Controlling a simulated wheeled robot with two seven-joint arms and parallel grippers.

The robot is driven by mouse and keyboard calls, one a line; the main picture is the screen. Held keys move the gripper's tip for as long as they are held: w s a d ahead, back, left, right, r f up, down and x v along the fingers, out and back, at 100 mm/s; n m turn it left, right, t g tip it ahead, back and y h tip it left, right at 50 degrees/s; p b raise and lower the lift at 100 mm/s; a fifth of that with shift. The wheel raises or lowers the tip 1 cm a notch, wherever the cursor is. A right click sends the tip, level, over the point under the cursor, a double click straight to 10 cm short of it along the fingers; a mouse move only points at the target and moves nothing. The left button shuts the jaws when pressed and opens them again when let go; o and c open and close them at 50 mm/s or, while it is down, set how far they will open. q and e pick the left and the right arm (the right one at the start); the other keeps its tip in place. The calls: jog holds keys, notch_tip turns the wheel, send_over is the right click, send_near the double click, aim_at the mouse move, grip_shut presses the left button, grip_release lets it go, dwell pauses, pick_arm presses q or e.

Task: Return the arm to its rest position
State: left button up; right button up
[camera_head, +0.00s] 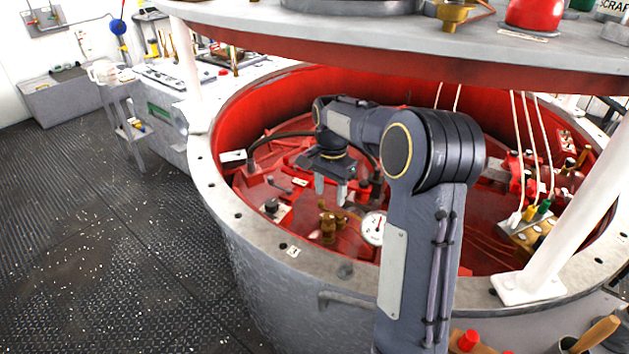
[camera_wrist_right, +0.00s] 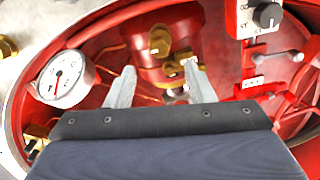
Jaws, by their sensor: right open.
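My right arm reaches up and over the rim into a round red-lined pit. My right gripper (camera_head: 331,190) hangs inside it, fingers pointing down, open and with nothing between them. In the right wrist view the two pale fingers (camera_wrist_right: 146,88) stand apart above a brass valve fitting (camera_wrist_right: 161,42) on the red floor. The brass fitting also shows in the head view (camera_head: 328,226), just below the fingertips. My left gripper is not in view.
The pit's grey rim (camera_head: 213,180) surrounds the arm. A round gauge (camera_head: 373,229) sits close by the gripper. A white post (camera_head: 573,225) stands at the right, and a grey slab (camera_head: 390,28) overhangs the pit. Open deck floor (camera_head: 100,240) lies at the left.

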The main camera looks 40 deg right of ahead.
jog(key=s+a+r+n+t+y, duration=0.1)
jog(key=s+a+r+n+t, duration=0.2)
jog(key=s+a, duration=0.35)
jog(key=s+a+r+n+t+y, duration=0.1)
jog(key=s+a+r+n+y, duration=0.15)
jog(key=s+a+n, duration=0.4)
jog(key=s+a+f+n, duration=0.1)
jog(key=s+a+n, duration=0.1)
jog(key=s, duration=0.4)
jog(key=s+a+f+n+t, duration=0.1)
jog(key=s+a+f+n, duration=0.1)
jog(key=s+a, duration=0.3)
jog(key=shift+s+t, duration=0.3)
jog(key=shift+s, duration=0.1)
